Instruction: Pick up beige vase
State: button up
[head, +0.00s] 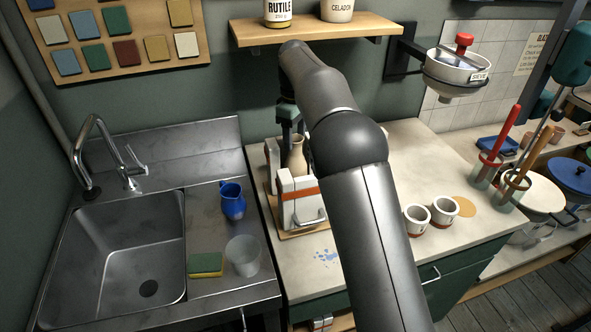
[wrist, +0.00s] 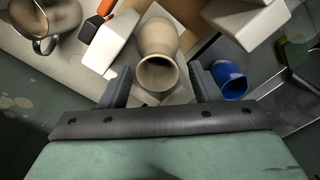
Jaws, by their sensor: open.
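The beige vase (head: 297,155) stands upright among white blocks on a wooden board at the left end of the worktop, partly hidden by my arm and a block. In the wrist view the beige vase (wrist: 158,62) shows its round open mouth toward the camera. My gripper (wrist: 160,85) is open, with one finger on each side of the vase, near its mouth. I cannot tell whether either finger touches it. In the head view my gripper (head: 289,118) is above the vase, mostly hidden by my arm.
A blue jug (head: 232,200) stands left by the sink (head: 130,250). Two white cups (head: 430,213) stand to the right. A shelf (head: 315,30) hangs above.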

aim_at(295, 151)
jog(key=shift+w+f+p, duration=0.1)
jog(key=shift+f+p, duration=0.6)
jog(key=shift+f, duration=2.2)
jog(key=c, duration=0.8)
